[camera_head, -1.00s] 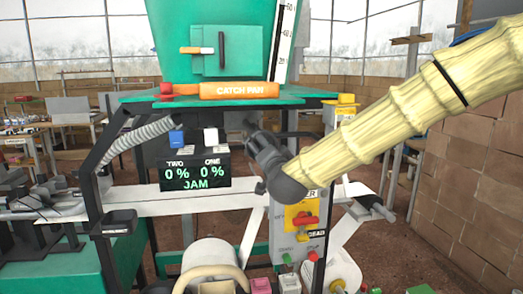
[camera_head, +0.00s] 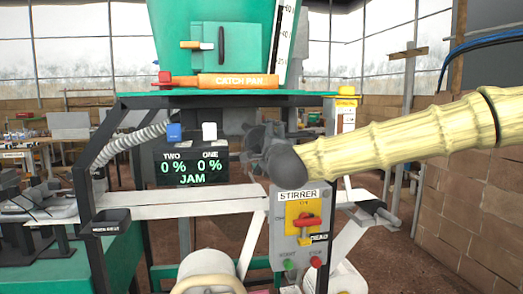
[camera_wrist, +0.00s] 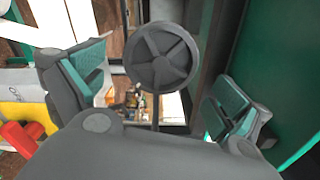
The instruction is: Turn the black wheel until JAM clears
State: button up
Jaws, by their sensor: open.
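The black wheel (camera_wrist: 162,57) shows in the wrist view as a dark spoked disc on a thin shaft, ahead of and between the two fingers. My gripper (camera_wrist: 155,95) is open, with one finger to each side of the wheel and nothing visibly held. In the head view my gripper (camera_head: 262,145) is beside the right end of the display, and the wheel is hard to tell apart from it there. The display (camera_head: 192,162) reads TWO 0 %, ONE 0 % and JAM in green letters.
The stirrer box (camera_head: 299,230) with a red switch hangs just below my gripper. A green hopper with an orange catch pan handle (camera_head: 238,81) is above. A white strip (camera_head: 170,203) crosses the frame below the display. A green wall (camera_wrist: 285,80) is close on the right in the wrist view.

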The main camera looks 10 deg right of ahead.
aim_at(262, 143)
jog(key=shift+w, duration=0.15)
dwell(0.3)
jog(key=shift+w+a, duration=0.1)
jog(key=shift+w, duration=1.75)
jog(key=shift+c, duration=0.4)
jog(key=c, duration=0.8)
jog(key=o, duration=0.9)
jog(key=shift+s, duration=0.2)
